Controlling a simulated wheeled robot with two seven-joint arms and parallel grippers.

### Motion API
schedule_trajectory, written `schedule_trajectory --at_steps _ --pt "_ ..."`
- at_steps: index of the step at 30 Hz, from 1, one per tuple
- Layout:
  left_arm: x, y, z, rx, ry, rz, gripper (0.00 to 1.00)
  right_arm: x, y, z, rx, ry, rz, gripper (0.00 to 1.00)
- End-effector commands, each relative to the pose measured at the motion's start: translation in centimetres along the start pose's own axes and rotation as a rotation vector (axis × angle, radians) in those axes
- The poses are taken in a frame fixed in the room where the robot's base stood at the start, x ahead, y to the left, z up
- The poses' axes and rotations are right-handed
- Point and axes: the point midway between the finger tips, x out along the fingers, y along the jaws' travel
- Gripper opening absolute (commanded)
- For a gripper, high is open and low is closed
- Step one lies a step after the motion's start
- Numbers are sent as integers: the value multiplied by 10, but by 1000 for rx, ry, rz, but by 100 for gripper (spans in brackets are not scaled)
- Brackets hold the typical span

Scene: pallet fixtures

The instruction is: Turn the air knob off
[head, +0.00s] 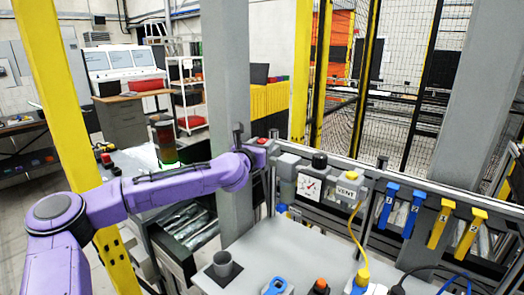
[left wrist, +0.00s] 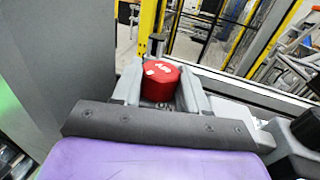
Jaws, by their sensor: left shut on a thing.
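The air knob (left wrist: 160,82) is a red round cap with white lettering and a white dot on its top, seen in the left wrist view. My left gripper (left wrist: 161,92) has one finger on each side of it and is shut on it. In the head view, my purple left arm reaches across to the rail, and the left gripper (head: 258,150) is at the left end of the fixture there. Only a little red of the knob shows in that view. My right gripper is not in view.
Right of the knob on the rail are a dial gauge (head: 309,186), a black knob (head: 319,160) and a VENT box (head: 347,188) with a yellow hose. Blue and yellow clips (head: 391,202) hang further right. A grey post (head: 228,100) stands close behind my left arm. A grey cup (head: 222,265) stands on the table (head: 275,250).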

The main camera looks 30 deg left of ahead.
Motion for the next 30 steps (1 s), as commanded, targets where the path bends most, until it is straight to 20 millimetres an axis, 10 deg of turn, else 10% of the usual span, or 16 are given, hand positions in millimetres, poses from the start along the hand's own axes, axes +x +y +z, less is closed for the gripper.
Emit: schedule_trajectory --at_steps 30 --pt "1 4 1 0 0 -269 13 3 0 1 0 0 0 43"
